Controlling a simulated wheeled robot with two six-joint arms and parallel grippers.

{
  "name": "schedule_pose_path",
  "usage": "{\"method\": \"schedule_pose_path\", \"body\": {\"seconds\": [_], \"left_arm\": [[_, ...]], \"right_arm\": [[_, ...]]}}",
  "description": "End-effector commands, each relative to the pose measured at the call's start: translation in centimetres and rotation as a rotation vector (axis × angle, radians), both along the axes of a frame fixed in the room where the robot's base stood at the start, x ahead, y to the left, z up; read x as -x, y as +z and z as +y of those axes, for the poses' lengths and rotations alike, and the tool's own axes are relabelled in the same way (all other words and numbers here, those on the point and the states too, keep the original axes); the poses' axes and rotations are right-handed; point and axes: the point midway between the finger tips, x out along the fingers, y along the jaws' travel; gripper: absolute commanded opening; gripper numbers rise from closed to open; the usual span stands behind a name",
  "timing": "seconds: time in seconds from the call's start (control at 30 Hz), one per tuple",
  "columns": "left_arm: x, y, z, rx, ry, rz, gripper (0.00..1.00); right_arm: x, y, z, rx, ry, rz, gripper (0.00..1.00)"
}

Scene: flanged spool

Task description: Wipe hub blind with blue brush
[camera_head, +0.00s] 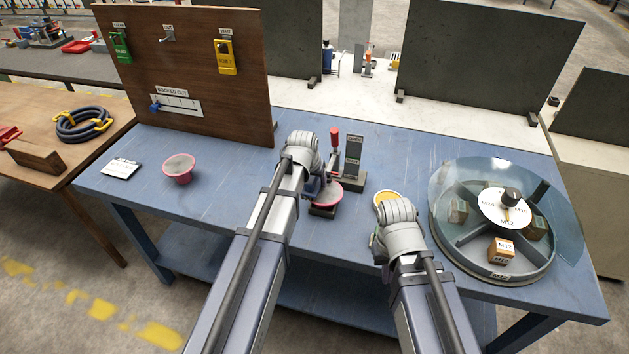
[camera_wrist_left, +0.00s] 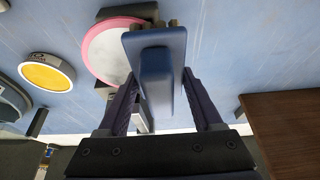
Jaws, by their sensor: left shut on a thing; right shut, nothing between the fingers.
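My left gripper (camera_wrist_left: 158,105) is shut on the blue brush (camera_wrist_left: 155,72), a blue block with a flat plate and brownish bristles at its far end. The brush overlaps the edge of a pale disc with a pink rim (camera_wrist_left: 105,50) in the left wrist view; I cannot tell whether they touch. I cannot tell for sure that this disc is the hub blind. My right gripper (camera_head: 378,242) is shut and empty, mostly hidden by its wrist.
A red-handled clamp (camera_head: 335,143) and a labelled grey block (camera_head: 352,158) stand behind the disc. A yellow disc (camera_head: 388,199) lies near my right wrist. A glass-covered carousel (camera_head: 448,245) stands right. A pink bowl (camera_head: 178,170) and white card (camera_head: 121,169) lie left, before a wooden board (camera_head: 190,65).

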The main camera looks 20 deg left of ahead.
Motion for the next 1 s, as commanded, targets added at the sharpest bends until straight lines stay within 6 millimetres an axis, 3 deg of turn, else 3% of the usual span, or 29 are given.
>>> {"method": "schedule_pose_path", "body": {"seconds": [0.67, 1.0], "left_arm": [[0.0, 5.9, -0.1, 0.001, 0.000, -0.001, 0.22], [0.0, 6.0, -0.1, 0.001, 0.000, -0.001, 0.22]], "right_arm": [[0.0, 5.9, 0.0, 0.000, 0.000, 0.000, 0.00], [0.0, 6.0, 0.0, 0.000, 0.000, 0.000, 0.00]]}}
